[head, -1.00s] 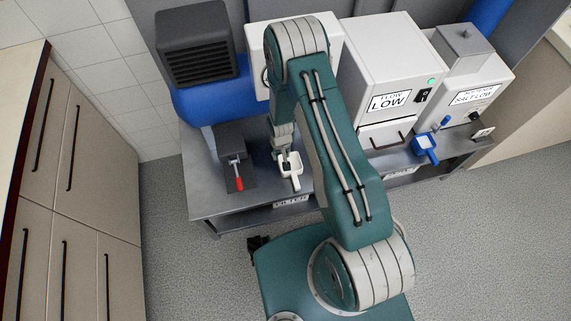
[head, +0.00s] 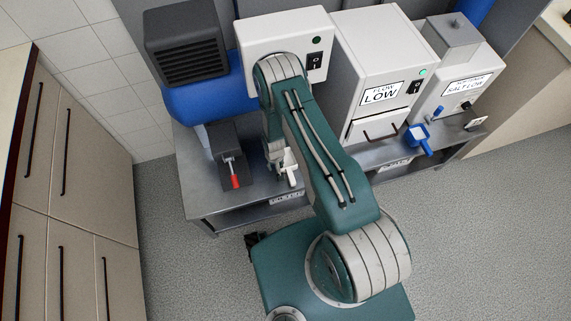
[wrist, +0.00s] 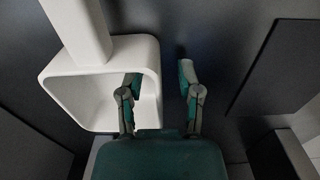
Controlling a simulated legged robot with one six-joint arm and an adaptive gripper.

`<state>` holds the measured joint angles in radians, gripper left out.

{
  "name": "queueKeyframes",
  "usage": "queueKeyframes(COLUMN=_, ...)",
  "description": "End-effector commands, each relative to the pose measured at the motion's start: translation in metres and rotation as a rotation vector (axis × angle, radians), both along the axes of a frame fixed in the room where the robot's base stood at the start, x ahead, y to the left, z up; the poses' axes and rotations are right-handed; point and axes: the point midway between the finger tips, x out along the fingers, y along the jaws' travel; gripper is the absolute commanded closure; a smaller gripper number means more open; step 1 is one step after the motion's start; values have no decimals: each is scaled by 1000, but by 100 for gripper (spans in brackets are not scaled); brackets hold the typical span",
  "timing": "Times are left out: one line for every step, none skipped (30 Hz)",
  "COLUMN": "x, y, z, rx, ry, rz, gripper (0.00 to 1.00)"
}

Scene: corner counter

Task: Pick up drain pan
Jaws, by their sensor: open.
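The drain pan (head: 290,163) is a small white, square, open pan with a straight handle, at the front of the grey counter and partly hidden by my gripper in the head view. The wrist view shows its handle and pan (wrist: 72,97) at the left. My gripper (wrist: 160,77) is open with two green and grey fingers. The left finger overlaps the pan's opening and the right finger is outside it, so the pan's right wall lies between them in the picture. I cannot tell whether either finger touches it. My gripper also shows in the head view (head: 281,171).
A dark block with a red-tipped lever (head: 231,170) stands close left of my gripper. A white box with a switch (head: 290,42) stands behind. To the right are the FLOW LOW box (head: 380,70), the SALT LOW machine (head: 462,85) and a blue scoop (head: 419,140).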

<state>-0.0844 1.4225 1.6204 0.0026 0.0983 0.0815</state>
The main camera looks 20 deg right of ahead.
Motion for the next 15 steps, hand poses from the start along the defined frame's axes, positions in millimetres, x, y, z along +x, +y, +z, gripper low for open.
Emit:
queueKeyframes(x=0, y=0, z=-4, rx=0, ry=0, rz=0, gripper=54)
queueKeyframes(x=0, y=0, z=-5, rx=0, ry=-1, rz=0, gripper=54)
queueKeyframes(x=0, y=0, z=-6, rx=0, ry=-1, rz=0, gripper=54)
queueKeyframes(x=0, y=0, z=-7, rx=0, ry=-1, rz=0, gripper=54)
queueKeyframes(x=0, y=0, z=-7, rx=0, ry=-1, rz=0, gripper=54)
queueKeyframes(x=0, y=0, z=-7, rx=0, ry=-1, rz=0, gripper=54)
queueKeyframes(x=0, y=0, z=-7, rx=0, ry=-1, rz=0, gripper=54)
queueKeyframes(x=0, y=0, z=-7, rx=0, ry=-1, rz=0, gripper=54)
queueKeyframes(x=0, y=0, z=-7, rx=0, ry=-1, rz=0, gripper=54)
queueKeyframes(x=0, y=0, z=-7, rx=0, ry=-1, rz=0, gripper=67)
queueKeyframes(x=0, y=0, z=-7, rx=0, ry=-1, rz=0, gripper=80)
queueKeyframes(x=0, y=0, z=-7, rx=0, ry=0, rz=0, gripper=98)
queueKeyframes(x=0, y=0, z=-7, rx=0, ry=0, rz=0, gripper=100)
queueKeyframes(x=0, y=0, z=-7, rx=0, ry=0, rz=0, gripper=100)
queueKeyframes(x=0, y=0, z=-7, rx=-1, ry=0, rz=0, gripper=100)
